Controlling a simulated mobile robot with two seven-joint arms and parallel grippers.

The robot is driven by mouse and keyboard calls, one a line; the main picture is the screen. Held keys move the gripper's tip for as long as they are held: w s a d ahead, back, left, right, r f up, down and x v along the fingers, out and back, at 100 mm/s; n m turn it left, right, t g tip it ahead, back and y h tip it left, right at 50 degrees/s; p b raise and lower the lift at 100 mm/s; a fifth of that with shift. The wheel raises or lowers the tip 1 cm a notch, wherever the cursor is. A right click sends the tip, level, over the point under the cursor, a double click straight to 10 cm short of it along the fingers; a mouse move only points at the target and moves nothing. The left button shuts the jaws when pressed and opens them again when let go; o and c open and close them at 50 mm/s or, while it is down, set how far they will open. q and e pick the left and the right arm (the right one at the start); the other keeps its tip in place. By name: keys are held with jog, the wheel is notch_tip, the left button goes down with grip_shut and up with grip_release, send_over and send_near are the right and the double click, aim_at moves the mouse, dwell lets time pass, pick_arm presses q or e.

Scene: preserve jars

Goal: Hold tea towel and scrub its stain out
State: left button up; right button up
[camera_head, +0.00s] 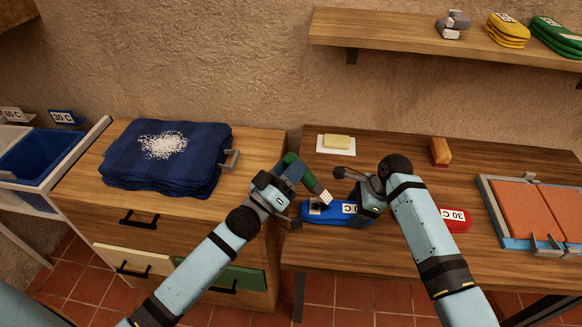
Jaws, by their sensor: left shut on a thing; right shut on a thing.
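A folded blue tea towel (309,216) lies on the right wooden table near its front left corner. It bears a white label, and a small dark patch shows near its left part. My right gripper (362,200) is shut on the towel's right side, hiding part of it. My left gripper (287,180) is shut on a green scrubbing brush (304,175). The brush is tilted, its pale bristle end over the towel's stained part; I cannot tell whether it touches.
Yellow soap (337,141) on white paper and a wooden block (440,152) stand behind. A red folded cloth (454,220) and a tray of orange slabs (484,191) lie right. Powdered navy cloth (200,170) lies on the left cabinet.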

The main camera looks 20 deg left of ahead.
jog(key=o, duration=1.3)
jog(key=shift+r, duration=0.1)
jog(key=shift+v, duration=0.85)
jog(key=shift+x, duration=0.95)
